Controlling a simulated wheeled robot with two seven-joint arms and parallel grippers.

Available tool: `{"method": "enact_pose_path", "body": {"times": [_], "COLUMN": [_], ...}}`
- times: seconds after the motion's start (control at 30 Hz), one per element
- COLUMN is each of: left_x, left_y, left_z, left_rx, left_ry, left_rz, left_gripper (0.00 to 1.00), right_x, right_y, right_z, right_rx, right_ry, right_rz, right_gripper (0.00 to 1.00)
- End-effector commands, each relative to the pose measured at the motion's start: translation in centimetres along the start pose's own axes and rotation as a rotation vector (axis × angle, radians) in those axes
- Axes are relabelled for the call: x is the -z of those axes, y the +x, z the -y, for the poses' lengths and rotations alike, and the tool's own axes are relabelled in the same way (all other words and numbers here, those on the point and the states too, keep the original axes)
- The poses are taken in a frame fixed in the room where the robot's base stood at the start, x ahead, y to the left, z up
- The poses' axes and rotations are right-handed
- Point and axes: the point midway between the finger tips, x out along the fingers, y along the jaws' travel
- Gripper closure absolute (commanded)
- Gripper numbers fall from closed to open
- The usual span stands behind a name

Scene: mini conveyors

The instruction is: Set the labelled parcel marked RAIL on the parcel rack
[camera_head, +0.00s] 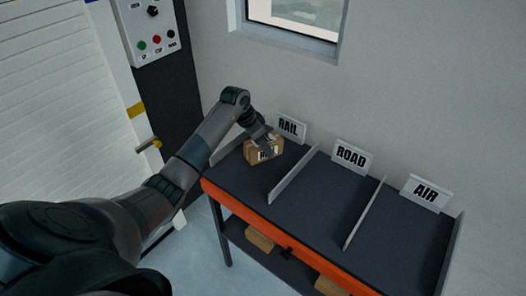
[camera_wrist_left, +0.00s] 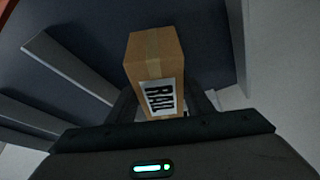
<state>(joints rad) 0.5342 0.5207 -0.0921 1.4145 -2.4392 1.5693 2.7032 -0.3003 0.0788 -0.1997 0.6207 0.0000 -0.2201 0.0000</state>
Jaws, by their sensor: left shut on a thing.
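The parcel (camera_head: 262,149) is a small brown cardboard box with a white label, partly covered by my gripper in the head view. In the left wrist view the parcel (camera_wrist_left: 153,57) shows its label reading RAIL. My left gripper (camera_head: 267,137) is shut on the parcel. It is at the RAIL bay, the leftmost bay of the parcel rack (camera_head: 335,193), in front of the RAIL sign (camera_head: 291,127). I cannot tell whether the parcel touches the rack's dark surface. My right gripper is not in view.
Upright dividers (camera_head: 295,178) separate the bays. The ROAD (camera_head: 351,157) and AIR (camera_head: 426,192) bays are empty. Other brown parcels (camera_head: 260,239) lie on the lower shelf. A wall with a window stands behind, and a control panel (camera_head: 152,30) is at upper left.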

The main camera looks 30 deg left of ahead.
Motion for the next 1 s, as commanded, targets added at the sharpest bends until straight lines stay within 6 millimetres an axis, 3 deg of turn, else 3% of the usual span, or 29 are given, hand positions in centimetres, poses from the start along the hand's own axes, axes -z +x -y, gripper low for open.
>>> {"method": "enact_pose_path", "body": {"times": [0.23,0.5,0.53,0.6,1.0], "left_x": [-1.0,-1.2,-1.2,-1.2,-1.2], "left_y": [2.4,2.9,2.9,2.9,2.6], "left_z": [-0.1,0.0,-0.1,0.0,0.0], "left_rx": [-0.002,0.000,0.000,0.000,0.000], "left_ry": [-0.001,0.000,0.000,0.000,0.000], "left_rz": [0.000,-0.001,0.001,0.001,0.000], "left_gripper": [0.84,0.84,0.48,0.35,0.35], "right_x": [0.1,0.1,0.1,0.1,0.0], "right_y": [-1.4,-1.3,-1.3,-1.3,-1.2], "right_z": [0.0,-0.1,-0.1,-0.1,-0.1], "right_rx": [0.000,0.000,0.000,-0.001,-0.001], "right_ry": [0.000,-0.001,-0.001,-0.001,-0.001], "right_rz": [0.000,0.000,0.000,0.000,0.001], "right_gripper": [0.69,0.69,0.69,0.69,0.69]}}
